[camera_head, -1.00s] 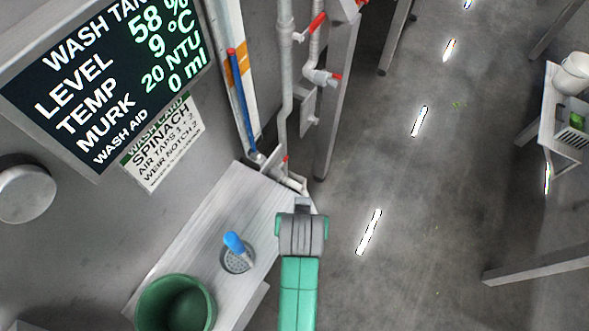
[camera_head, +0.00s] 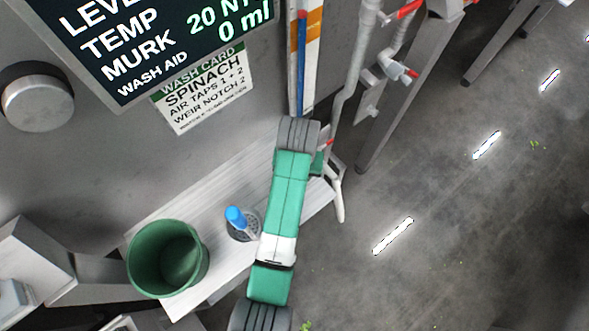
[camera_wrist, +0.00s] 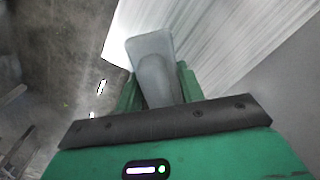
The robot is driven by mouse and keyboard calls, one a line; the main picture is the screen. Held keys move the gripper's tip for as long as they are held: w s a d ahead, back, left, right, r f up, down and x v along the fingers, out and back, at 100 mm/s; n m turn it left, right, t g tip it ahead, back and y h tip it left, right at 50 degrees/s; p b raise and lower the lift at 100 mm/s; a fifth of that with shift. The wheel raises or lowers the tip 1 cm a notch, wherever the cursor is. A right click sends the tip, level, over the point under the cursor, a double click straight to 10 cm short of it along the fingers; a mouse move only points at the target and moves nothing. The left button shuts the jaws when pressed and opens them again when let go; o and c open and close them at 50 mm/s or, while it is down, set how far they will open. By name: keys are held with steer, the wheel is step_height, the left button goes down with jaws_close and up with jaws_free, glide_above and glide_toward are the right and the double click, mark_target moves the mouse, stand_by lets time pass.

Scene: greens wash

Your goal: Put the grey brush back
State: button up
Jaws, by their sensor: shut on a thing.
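My gripper (camera_wrist: 160,88) is shut on the grey brush (camera_wrist: 151,58) in the wrist view. The brush's pale grey, flat, flared end sticks out beyond the green fingers, over or near the light bench. How far it is from the bench I cannot tell. In the head view my green arm reaches over the bench and hides most of the gripper and brush. A perforated round holder (camera_head: 238,235) stands on the bench left of my arm, with a blue-handled tool (camera_head: 236,216) upright in it.
A green bucket (camera_head: 168,258) stands at the bench's (camera_head: 215,190) near left end. The wall with a display (camera_head: 150,40) and wash card (camera_head: 205,88) rises behind. Pipes with red handles (camera_head: 408,72) stand at the back right. Open floor (camera_head: 450,230) lies to the right.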

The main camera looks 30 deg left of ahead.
steer(key=shift+s+a+r, duration=0.25)
steer(key=shift+s+r, duration=0.45)
steer(key=shift+r, duration=0.2)
step_height(320, 180, down, 10)
steer(key=o, duration=0.9)
steer(key=shift+f, duration=0.1)
step_height(320, 180, up, 12)
steer(key=shift+w+r, duration=0.1)
steer(key=shift+r, duration=0.05)
